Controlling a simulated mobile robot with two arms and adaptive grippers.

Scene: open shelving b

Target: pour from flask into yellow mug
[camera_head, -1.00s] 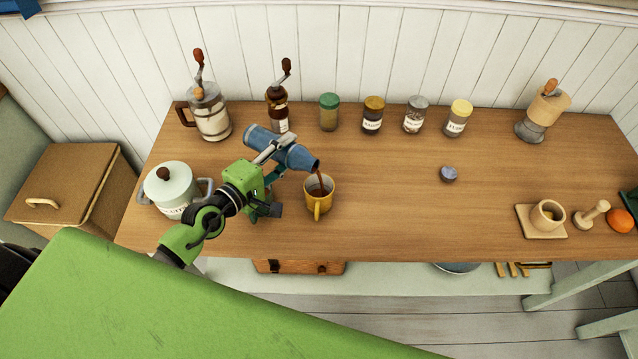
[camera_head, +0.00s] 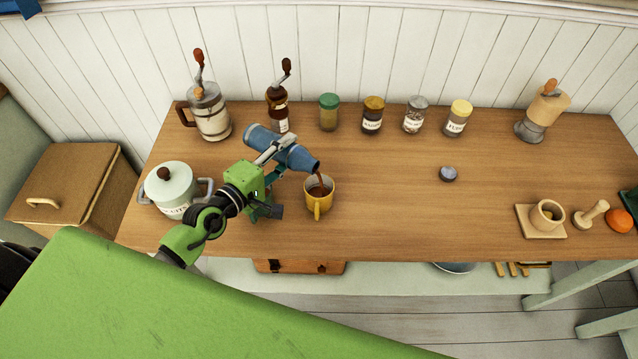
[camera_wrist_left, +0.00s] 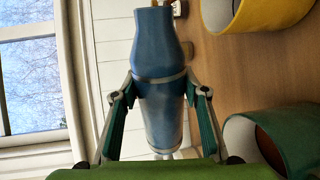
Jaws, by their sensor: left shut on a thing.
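My left gripper (camera_head: 268,178) is shut on the blue flask (camera_head: 283,150) around its body. The flask is held above the wooden table, tilted with its mouth down to the right. A brown stream runs from the mouth into the yellow mug (camera_head: 320,206), which stands upright on the table and holds brown liquid. In the left wrist view the flask (camera_wrist_left: 158,80) lies between the two green-padded fingers (camera_wrist_left: 160,110), and part of the yellow mug (camera_wrist_left: 250,14) shows at the upper right. My right gripper is not in view.
A lidded pot (camera_head: 172,190) stands left of my gripper. Grinders (camera_head: 210,115) and several jars (camera_head: 372,117) line the back. A small grey lid (camera_head: 448,174) lies right of centre. A mortar (camera_head: 545,215) stands at the right.

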